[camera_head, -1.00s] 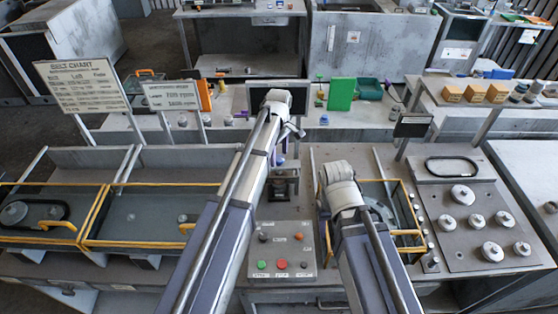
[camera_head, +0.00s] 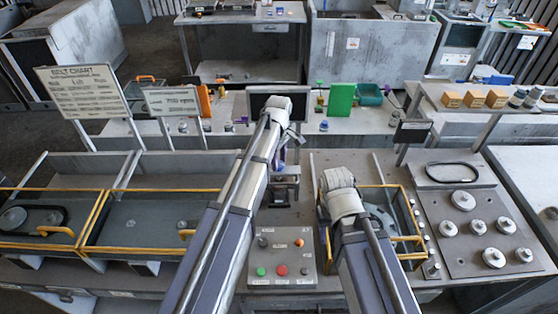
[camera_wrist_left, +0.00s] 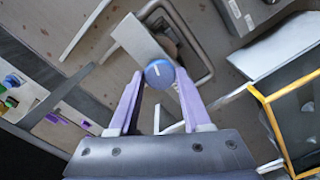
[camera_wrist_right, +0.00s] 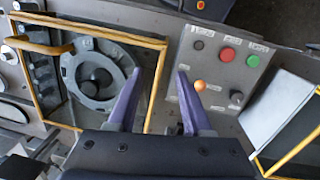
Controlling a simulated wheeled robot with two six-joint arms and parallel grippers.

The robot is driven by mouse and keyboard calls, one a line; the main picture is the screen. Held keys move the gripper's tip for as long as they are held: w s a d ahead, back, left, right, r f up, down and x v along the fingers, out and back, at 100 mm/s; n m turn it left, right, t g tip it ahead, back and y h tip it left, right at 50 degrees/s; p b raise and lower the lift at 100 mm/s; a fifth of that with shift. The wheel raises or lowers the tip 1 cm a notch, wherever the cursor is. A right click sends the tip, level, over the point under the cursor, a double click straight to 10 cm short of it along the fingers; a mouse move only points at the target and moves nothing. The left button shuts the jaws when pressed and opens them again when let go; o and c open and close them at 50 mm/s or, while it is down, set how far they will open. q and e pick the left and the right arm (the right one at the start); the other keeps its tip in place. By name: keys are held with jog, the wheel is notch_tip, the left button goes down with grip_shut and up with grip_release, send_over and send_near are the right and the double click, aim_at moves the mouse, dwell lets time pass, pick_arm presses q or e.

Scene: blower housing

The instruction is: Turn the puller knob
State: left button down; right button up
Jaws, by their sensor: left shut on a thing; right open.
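The puller knob, a round blue knob with a white mark line (camera_wrist_left: 159,73), shows in the left wrist view. It sits between the purple fingertips of my left gripper (camera_wrist_left: 159,79), which is shut on it. A grey flat bar and a rectangular metal frame lie behind the knob. In the head view my left wrist hides most of the knob area. My right gripper (camera_wrist_right: 157,78) is open and empty in the right wrist view. It hangs over the gap between a yellow-framed box and a control panel.
The control panel (camera_wrist_right: 222,70) has red, green and orange buttons close to my right gripper. The yellow-framed box (camera_wrist_right: 148,98) holds a round fan-like part. Pulleys (camera_head: 463,200) stand on a plate at right. Two sign boards (camera_head: 82,90) stand at left.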

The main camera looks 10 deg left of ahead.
pick_arm(q)
jog(key=shift+m, duration=0.3)
jog(key=m, duration=1.5)
jog(key=shift+m, duration=3)
jog(key=shift+c, duration=1.8)
grip_release()
